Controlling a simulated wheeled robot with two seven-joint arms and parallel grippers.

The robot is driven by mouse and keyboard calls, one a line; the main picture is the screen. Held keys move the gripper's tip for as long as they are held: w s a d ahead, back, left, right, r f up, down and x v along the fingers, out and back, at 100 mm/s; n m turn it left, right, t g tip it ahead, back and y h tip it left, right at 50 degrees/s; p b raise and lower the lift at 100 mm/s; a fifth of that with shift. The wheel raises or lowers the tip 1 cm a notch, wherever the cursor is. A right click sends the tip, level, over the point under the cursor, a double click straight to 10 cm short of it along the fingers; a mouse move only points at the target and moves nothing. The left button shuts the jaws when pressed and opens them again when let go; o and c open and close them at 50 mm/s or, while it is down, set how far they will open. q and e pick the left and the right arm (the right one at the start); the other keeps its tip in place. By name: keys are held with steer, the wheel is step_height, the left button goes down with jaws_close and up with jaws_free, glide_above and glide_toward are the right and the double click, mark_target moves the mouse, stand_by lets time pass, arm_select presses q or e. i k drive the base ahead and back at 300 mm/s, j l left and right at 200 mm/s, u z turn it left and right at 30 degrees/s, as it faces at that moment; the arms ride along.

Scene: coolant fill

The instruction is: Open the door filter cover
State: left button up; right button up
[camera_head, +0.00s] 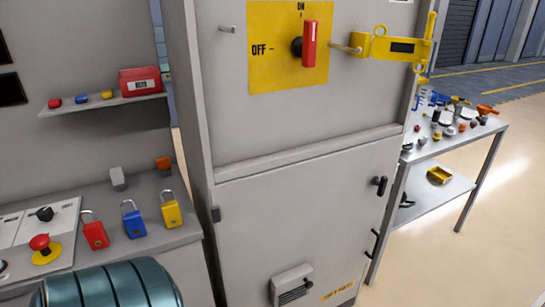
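The grey cabinet (300,225) stands in the middle with its lower door closed. Low on that door is a small grey filter cover (292,278) with dark slots at its lower part. It projects from the door and appears closed; its bottom is near the lower picture edge. A black latch handle (380,186) sits at the door's right side, with a black pull handle (375,242) below it. Neither of my grippers is in view.
A red switch (310,44) on a yellow plate and a yellow lockout hasp (396,47) are above. Red, blue and yellow padlocks (133,220) stand on the left ledge. A teal ribbed cylinder (110,286) fills the lower left. A cluttered table (490,130) stands right.

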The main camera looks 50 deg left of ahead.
mark_target(282, 283)
steer(key=u, duration=1.4)
